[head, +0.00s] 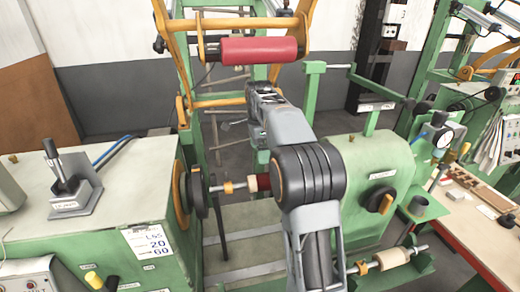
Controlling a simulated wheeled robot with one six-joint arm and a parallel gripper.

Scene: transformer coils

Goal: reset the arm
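My grey arm rises from the bottom middle of the head view, bends at a dark round joint and reaches away over the green coil-winding machine (360,165). My gripper (262,92) is at the arm's far end, just below the red roller (260,50) in the picture. It is small and partly hidden by the arm link, so I cannot see whether its fingers are apart. I see nothing clearly held in it. Behind the arm joint, a spindle (225,187) with a dark red piece (262,182) on it is partly covered.
A green cabinet (110,200) with a lever stand (70,180) is at left. A yellow-armed frame (305,20) carries the red roller. A second spindle with a pale roller (392,258) is at lower right. A wooden bench (480,225) with small blocks is at right.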

